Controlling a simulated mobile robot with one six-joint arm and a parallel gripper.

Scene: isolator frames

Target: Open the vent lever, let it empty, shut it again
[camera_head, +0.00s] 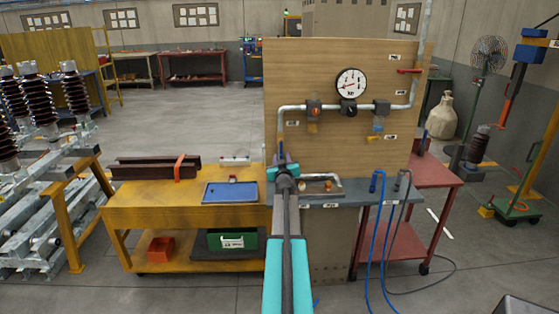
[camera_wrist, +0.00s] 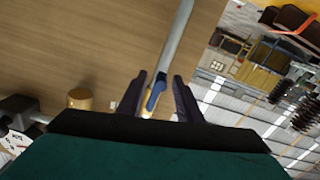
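My gripper (camera_wrist: 159,80) is open, with its two dark fingers on either side of a small blue lever (camera_wrist: 156,94) in the wrist view. The lever sits on a brass-coloured fitting (camera_wrist: 149,108) at the end of a grey pipe (camera_wrist: 177,38). I cannot tell whether the fingers touch the lever.
A red lever (camera_head: 409,71) is at the panel's upper right. A red-marked fitting (camera_head: 314,111) and a yellow handle (camera_head: 372,138) are also on the panel. Below are a grey shelf (camera_head: 352,195) and blue hoses (camera_head: 372,225). A yellow bench (camera_head: 145,215) stands left.

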